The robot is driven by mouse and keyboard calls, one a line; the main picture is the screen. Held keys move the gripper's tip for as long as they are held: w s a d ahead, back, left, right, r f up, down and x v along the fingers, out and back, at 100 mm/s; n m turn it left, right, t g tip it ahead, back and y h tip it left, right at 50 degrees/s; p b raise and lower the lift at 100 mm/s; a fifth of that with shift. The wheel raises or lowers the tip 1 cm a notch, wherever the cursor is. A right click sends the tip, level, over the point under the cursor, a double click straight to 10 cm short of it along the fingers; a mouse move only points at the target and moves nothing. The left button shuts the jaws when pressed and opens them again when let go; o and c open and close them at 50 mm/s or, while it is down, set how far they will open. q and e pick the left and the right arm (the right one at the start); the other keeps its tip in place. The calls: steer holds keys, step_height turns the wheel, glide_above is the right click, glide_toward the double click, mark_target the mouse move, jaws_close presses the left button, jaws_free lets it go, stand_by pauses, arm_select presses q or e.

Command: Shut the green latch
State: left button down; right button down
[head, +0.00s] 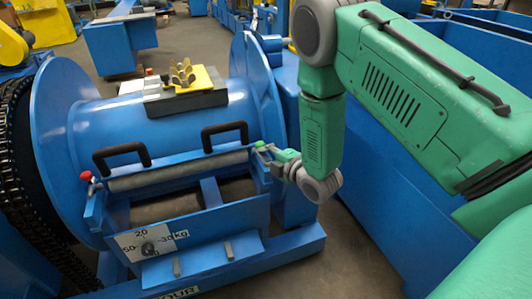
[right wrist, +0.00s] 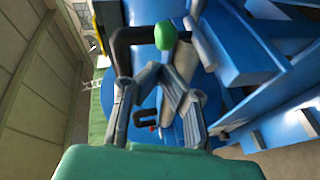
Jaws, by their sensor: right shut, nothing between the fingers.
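The green latch shows as a green knob (head: 260,144) at the right end of the grey bar on the blue drum machine. It also shows in the right wrist view as a rounded green knob (right wrist: 165,36), just beyond my fingertips. My right gripper (head: 268,152) is right beside the knob, coming in from the right. In the right wrist view my right gripper (right wrist: 160,78) has its fingertips together with nothing between them. I cannot tell whether the fingers touch the latch. The lever under the knob is mostly hidden by the fingers. My left gripper is not in view.
Two black handles (head: 122,154) (head: 224,134) stand on the drum cover, above the grey bar (head: 180,169). A red knob (head: 86,176) is at the bar's left end. A black chain (head: 22,190) runs down the left side.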

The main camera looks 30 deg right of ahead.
mark_target(259, 142)
steer(key=shift+w+d+f, duration=0.2)
steer(key=shift+w+d, duration=0.05)
steer(key=shift+w, duration=0.25)
steer(key=shift+w+d+f, duration=0.1)
steer(key=shift+w+d, duration=0.3)
steer(key=shift+w, duration=0.2)
steer(key=w, duration=0.1)
steer(key=w+b, duration=0.1)
steer(key=w, duration=0.1)
steer(key=shift+w+d, duration=0.25)
steer(key=shift+w, duration=0.15)
steer(key=shift+w+a, duration=0.15)
steer(key=shift+w, duration=0.1)
steer(key=shift+a+r, duration=0.15)
steer(key=shift+r, duration=0.15)
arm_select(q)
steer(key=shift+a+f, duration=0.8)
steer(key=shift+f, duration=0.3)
